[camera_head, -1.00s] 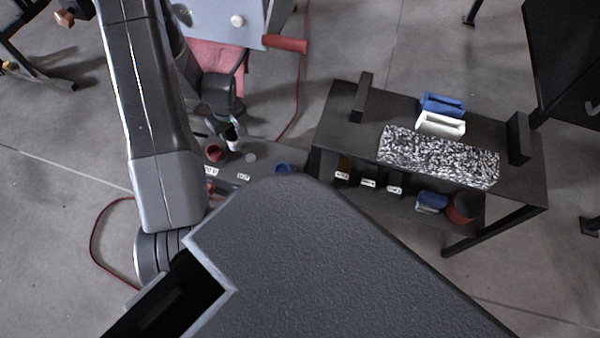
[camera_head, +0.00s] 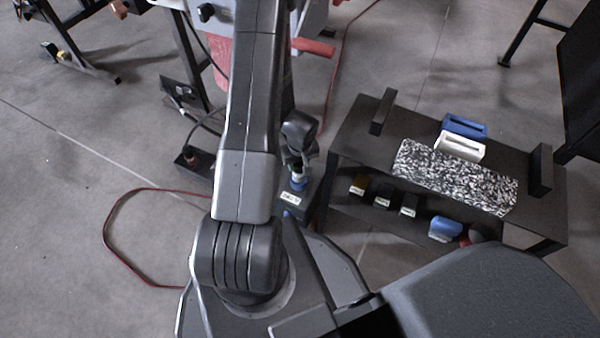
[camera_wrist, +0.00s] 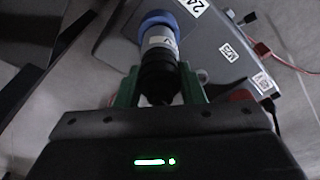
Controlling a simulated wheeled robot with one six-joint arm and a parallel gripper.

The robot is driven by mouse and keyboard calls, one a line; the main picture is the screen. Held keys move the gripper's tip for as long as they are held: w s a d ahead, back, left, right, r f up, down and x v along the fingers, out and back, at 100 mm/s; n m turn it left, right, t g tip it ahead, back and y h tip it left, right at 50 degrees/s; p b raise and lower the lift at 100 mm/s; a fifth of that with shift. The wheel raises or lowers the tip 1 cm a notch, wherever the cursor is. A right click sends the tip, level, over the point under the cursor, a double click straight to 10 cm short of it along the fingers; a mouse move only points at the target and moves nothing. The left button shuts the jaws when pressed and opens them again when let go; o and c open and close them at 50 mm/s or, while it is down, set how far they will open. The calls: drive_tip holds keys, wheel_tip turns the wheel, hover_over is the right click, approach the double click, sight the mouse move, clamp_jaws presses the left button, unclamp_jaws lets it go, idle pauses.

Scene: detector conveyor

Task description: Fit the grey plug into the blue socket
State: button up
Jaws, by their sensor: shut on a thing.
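My gripper (camera_wrist: 160,78) has green fingers and is shut on the grey plug (camera_wrist: 160,55), which has a dark rear part and a pale label. The plug's far end is at the blue socket (camera_wrist: 158,20), a blue ring on a grey panel (camera_wrist: 205,32). They look in line and overlap, but I cannot tell how deep the plug sits. In the head view my gripper (camera_head: 299,160) is above the panel, over the blue socket (camera_head: 298,181). My arm hides much of the panel there.
A black bench (camera_head: 355,145) to the right bears a speckled block (camera_head: 455,177), a white holder (camera_head: 460,146) and a blue holder (camera_head: 465,125). Small parts sit on its lower shelf. A red cable (camera_head: 120,200) lies on the floor at left.

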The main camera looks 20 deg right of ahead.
sight(298, 169)
drive_tip(key=shift+f+b, duration=0.8)
drive_tip(key=shift+f, duration=1.05)
drive_tip(key=shift+f, duration=0.2)
drive_tip(key=o, duration=1.1)
drive_tip(key=shift+c, duration=0.2)
drive_tip(key=shift+r, duration=0.2)
drive_tip(key=r+p, duration=0.1)
drive_tip(key=r, duration=0.3)
drive_tip(key=s+r+p, duration=0.1)
drive_tip(key=r+p, duration=0.1)
drive_tip(key=r, duration=0.2)
drive_tip(key=r+p, duration=0.2)
drive_tip(key=r, duration=0.2)
drive_tip(key=shift+s, duration=0.4)
drive_tip(key=shift+f, duration=0.15)
